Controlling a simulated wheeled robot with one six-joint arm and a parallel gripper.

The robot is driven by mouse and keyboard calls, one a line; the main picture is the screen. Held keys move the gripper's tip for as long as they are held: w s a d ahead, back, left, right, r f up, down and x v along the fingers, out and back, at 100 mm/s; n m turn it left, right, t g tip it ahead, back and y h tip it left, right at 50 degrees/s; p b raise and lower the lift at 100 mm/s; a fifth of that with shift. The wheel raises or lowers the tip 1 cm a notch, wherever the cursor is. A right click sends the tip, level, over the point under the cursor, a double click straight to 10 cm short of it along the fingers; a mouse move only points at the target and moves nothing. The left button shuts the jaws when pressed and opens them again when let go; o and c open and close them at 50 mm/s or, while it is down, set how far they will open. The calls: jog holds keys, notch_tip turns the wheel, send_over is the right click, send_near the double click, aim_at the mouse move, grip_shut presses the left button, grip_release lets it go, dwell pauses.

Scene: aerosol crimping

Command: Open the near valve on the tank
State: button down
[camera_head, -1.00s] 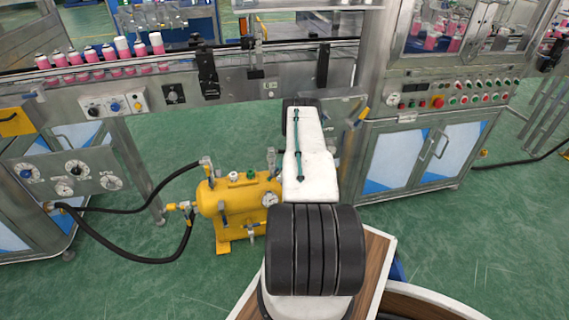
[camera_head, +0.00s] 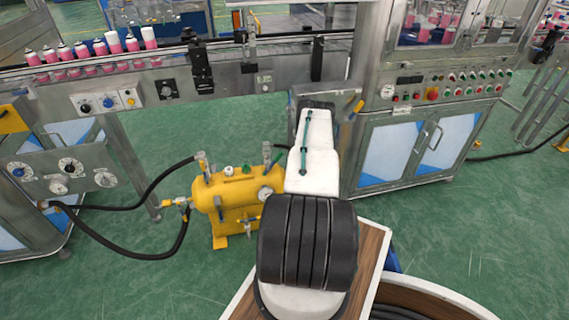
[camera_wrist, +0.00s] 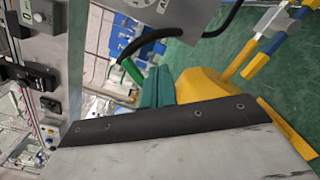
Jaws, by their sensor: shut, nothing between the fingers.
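The yellow tank (camera_head: 232,192) stands on the green floor, left of my arm, with a round gauge (camera_head: 265,193) at its right end. A small valve (camera_head: 246,221) sits low on its near side. Upright lever fittings (camera_head: 202,163) rise from its top, and a yellow-handled fitting (camera_head: 180,203) is at its left end. My gripper is mostly hidden behind my arm in the head view. In the wrist view, my gripper (camera_wrist: 157,88) shows as teal fingers close together, shut and empty, with the yellow tank (camera_wrist: 203,86) just beyond. Contact cannot be told.
Black hoses (camera_head: 150,200) run from the tank to a dial panel (camera_head: 60,172) at the left. A conveyor with pink cans (camera_head: 85,52) crosses behind. A metal cabinet (camera_head: 395,155) stands at the right. Green floor is open in front of the tank.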

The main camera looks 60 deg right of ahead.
jog(key=s+f+m+t+y, duration=0.1)
jog(key=s+f+m, duration=0.1)
jog(key=m, duration=1.3)
jog(key=s+f+m+t, duration=0.1)
jog(key=s+m+t, duration=0.1)
jog(key=m, duration=1.3)
jog(key=w+d+r+m, duration=0.2)
jog(key=w+m, duration=0.3)
jog(key=m, duration=0.4)
jog(key=w+d+r+m+t+y, duration=0.1)
jog(key=w+d+r+m, duration=0.1)
jog(key=w+m, duration=0.4)
jog(key=shift+w+r+m, duration=0.2)
jog(key=shift+r+m, duration=0.05)
jog(key=shift+m, duration=1.25)
